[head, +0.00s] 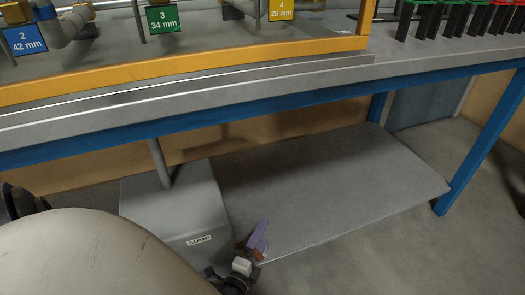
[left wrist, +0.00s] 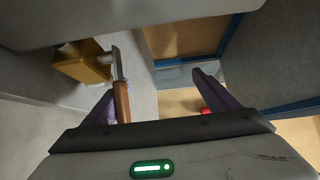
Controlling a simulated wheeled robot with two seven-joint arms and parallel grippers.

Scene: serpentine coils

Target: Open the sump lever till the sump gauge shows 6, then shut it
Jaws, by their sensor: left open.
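The grey sump tank (head: 160,210), labelled SUMP, stands below the bench with a pipe entering its top. My left gripper (head: 260,234) is at the tank's lower right, its purple fingers open. In the left wrist view, the sump lever (left wrist: 122,98) is a grey metal strip with a brown grip, joined to a yellow valve body (left wrist: 84,64). Its grip lies just inside the left-hand finger of my left gripper (left wrist: 154,92); whether they touch I cannot tell. The other finger is well apart from the lever. No sump gauge is visible. My right gripper is out of view.
A grey lower shelf (head: 330,185) lies right of the tank, under the bench (head: 200,95) with its blue frame. A blue bench leg (head: 487,145) stands at right. Numbered coil tags, such as green 3 (head: 163,19), and green and red pieces are on top.

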